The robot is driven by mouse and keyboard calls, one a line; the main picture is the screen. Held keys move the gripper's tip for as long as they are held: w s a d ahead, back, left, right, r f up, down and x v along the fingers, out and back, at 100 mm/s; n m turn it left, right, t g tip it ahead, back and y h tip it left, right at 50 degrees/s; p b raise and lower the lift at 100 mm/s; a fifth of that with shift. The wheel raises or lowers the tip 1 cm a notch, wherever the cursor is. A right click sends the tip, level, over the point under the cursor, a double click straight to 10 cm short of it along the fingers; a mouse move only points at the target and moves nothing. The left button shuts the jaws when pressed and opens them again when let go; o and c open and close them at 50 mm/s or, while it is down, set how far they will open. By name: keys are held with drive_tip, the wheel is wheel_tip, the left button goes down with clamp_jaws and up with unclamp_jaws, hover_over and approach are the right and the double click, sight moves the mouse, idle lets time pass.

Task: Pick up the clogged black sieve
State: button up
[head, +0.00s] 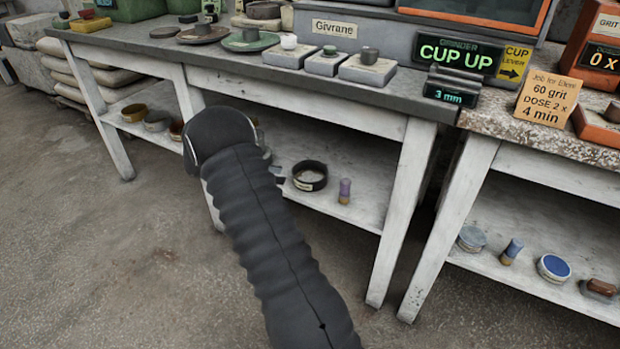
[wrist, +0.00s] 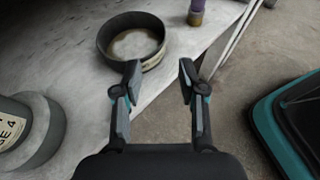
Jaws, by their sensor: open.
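The black sieve (head: 322,183) is a round, dark-walled ring with a pale, clogged-looking middle and a light label on its side. It sits on the lower shelf of the white bench, just right of my arm in the head view. In the wrist view the sieve (wrist: 133,20) lies ahead and slightly left, near the shelf edge. My gripper (wrist: 160,75) is open, with nothing between its fingers. Its left fingertip overlaps the sieve's near right side in the picture; I cannot tell whether they touch.
A purple-topped brush (head: 344,190) stands right of the sieve. A grey labelled container (wrist: 30,128) is at the left of the wrist view. The lower shelf (head: 365,203) has bare room right of the brush. A bench leg (head: 398,215) and the upper tabletop (head: 300,82) bound the space.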

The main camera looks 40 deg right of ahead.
sight(320, 181)
drive_tip(key=x, duration=1.3)
drive_tip(key=shift+s+f+p, duration=0.15)
drive_tip(key=shift+s+p, duration=0.15)
drive_tip(key=shift+c, duration=0.2)
clamp_jaws()
